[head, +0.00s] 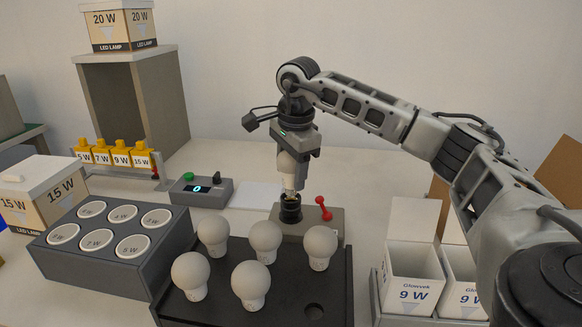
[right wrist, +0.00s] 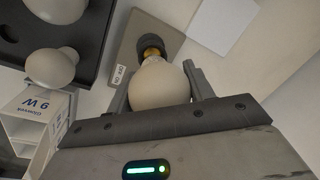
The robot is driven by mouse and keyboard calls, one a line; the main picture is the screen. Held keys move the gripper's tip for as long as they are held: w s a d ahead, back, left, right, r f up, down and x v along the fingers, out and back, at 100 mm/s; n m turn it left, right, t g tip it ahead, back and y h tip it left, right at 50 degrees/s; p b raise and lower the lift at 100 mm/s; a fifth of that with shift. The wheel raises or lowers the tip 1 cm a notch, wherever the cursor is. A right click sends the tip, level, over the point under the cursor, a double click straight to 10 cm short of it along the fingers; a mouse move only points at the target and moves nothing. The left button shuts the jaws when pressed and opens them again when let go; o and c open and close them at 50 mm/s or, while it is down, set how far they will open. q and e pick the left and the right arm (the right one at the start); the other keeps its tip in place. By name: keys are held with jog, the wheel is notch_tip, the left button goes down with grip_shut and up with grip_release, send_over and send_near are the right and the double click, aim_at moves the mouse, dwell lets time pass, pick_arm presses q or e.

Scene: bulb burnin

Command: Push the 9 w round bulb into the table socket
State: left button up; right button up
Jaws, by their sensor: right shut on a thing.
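My right gripper (head: 292,182) points down above the table socket and is shut on a round white bulb (right wrist: 160,84). The table socket (head: 290,209) is a black cylinder on a grey block (head: 328,228) with a red lever (head: 324,208). No wattage shows on the held bulb. My left gripper is out of view.
A black tray (head: 338,262) in front of the socket holds several round bulbs (head: 251,280) and one empty hole. A grey rack (head: 130,262) with labelled cups stands left. A meter box (head: 201,191) is behind it. Open 9 W boxes (head: 412,270) stand right.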

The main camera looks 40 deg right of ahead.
jog(key=shift+f+b, duration=0.6)
jog(key=shift+f, duration=0.6)
jog(key=o, duration=1.1)
jog(key=shift+c, duration=0.2)
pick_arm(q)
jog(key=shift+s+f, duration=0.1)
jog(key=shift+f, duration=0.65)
pick_arm(e)
jog(key=shift+r, duration=0.55)
jog(key=r+p, duration=0.1)
jog(key=r, duration=0.3)
jog(key=s+r+p, duration=0.1)
jog(key=r, duration=0.8)
jog(key=shift+s+a+r+p, duration=0.2)
jog(key=shift+s+r+p, duration=0.05)
jog(key=shift+s+p, duration=0.15)
jog(key=shift+s+r+p, duration=0.15)
jog(key=shift+r+p, duration=0.2)
jog(key=shift+r, duration=0.3)
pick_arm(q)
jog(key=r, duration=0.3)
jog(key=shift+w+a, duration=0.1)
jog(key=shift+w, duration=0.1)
